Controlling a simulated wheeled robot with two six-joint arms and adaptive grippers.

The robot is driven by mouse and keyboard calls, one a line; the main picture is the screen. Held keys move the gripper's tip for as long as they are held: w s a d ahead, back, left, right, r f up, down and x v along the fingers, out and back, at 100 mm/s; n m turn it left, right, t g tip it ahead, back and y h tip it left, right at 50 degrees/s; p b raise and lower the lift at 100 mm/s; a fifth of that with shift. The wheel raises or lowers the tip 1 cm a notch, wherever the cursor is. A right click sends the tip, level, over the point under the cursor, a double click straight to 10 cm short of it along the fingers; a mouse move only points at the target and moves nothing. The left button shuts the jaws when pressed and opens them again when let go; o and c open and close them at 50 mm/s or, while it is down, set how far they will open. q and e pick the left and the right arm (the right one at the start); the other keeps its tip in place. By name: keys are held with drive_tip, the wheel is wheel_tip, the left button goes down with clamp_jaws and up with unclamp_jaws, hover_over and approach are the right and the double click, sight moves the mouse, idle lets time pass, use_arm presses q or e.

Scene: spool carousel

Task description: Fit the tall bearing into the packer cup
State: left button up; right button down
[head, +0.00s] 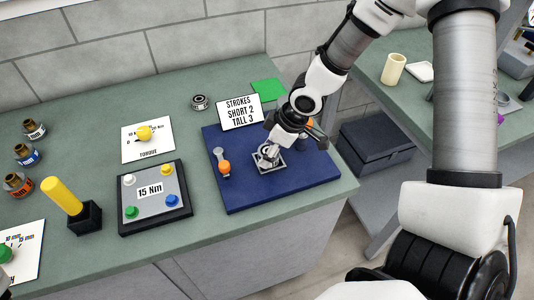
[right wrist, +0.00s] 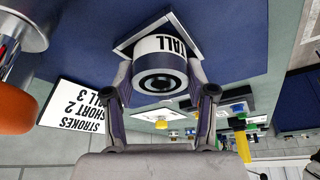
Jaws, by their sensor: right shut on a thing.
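The tall bearing (right wrist: 161,60), a white-and-dark ring labelled TALL, sits between the fingers of my right gripper (head: 269,150) in the right wrist view. The gripper is shut on it, pointing down over the blue mat. The packer cup (head: 281,166) is a grey square-rimmed piece on that mat, directly below the gripper. Its square rim also shows around the bearing's far side in the right wrist view (right wrist: 194,42). The bearing is at the cup's opening; how deep it sits cannot be told. Fingers hide part of the cup in the head view.
A lever with an orange knob (head: 224,167) stands on the blue mat (head: 240,195), left of the cup. A STROKES sign (head: 239,111) and a loose bearing (head: 200,102) are behind. The 15 Nm button panel (head: 154,212) lies left of the mat.

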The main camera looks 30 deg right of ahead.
drive_tip(key=shift+r, duration=0.15)
drive_tip(key=shift+s+f+b, duration=0.15)
drive_tip(key=shift+f+b, duration=0.15)
drive_tip(key=shift+c, duration=1.8)
unclamp_jaws()
drive_tip(key=shift+r, duration=0.1)
